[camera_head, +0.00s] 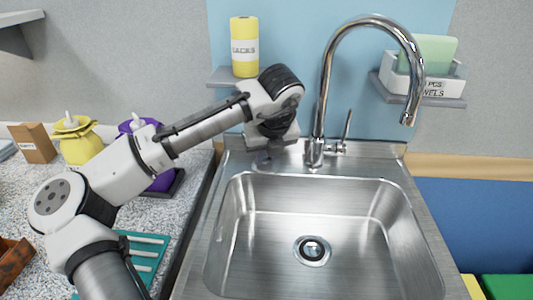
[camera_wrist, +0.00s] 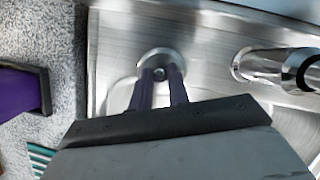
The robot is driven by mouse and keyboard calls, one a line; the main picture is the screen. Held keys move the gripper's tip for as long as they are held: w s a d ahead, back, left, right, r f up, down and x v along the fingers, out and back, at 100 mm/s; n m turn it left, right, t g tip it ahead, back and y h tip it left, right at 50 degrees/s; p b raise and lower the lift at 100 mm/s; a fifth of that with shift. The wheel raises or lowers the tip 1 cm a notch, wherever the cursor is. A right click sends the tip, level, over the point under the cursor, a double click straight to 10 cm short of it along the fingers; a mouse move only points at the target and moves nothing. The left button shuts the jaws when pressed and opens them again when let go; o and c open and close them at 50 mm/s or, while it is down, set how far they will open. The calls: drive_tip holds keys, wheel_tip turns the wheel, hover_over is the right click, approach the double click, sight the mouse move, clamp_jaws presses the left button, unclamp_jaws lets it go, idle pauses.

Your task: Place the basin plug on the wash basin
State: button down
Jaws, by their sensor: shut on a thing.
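The wash basin (camera_head: 375,200) is a brushed steel sink with a round drain (camera_head: 312,250) in its floor. My gripper (camera_head: 271,150) is over the back left ledge of the sink, left of the faucet. In the wrist view its two fingers (camera_wrist: 160,80) are shut on a round metal disc, the basin plug (camera_wrist: 160,54). The plug is at the steel ledge; I cannot tell whether it touches it. In the head view the plug (camera_head: 263,161) shows only dimly below my gripper. The drain is outside the wrist view.
A tall chrome faucet (camera_head: 325,95) with a lever stands right of my gripper and shows in the wrist view (camera_wrist: 275,66). A small shelf with a yellow canister (camera_head: 244,47) is above. A towel box (camera_head: 425,75) is at right. The basin's inside is clear.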

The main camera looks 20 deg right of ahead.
drive_tip(key=shift+f, duration=0.25)
drive_tip(key=shift+f, duration=0.15)
drive_tip(key=c, duration=1.3)
unclamp_jaws()
drive_tip(key=shift+f, duration=0.1)
drive_tip(key=shift+c, duration=0.2)
drive_tip(key=shift+s+r, duration=0.1)
drive_tip(key=shift+r, duration=0.3)
drive_tip(key=s+b, duration=0.1)
drive_tip(key=s, duration=1.1)
drive_tip(key=shift+s+r+b, duration=0.2)
drive_tip(key=shift+r+b, duration=0.2)
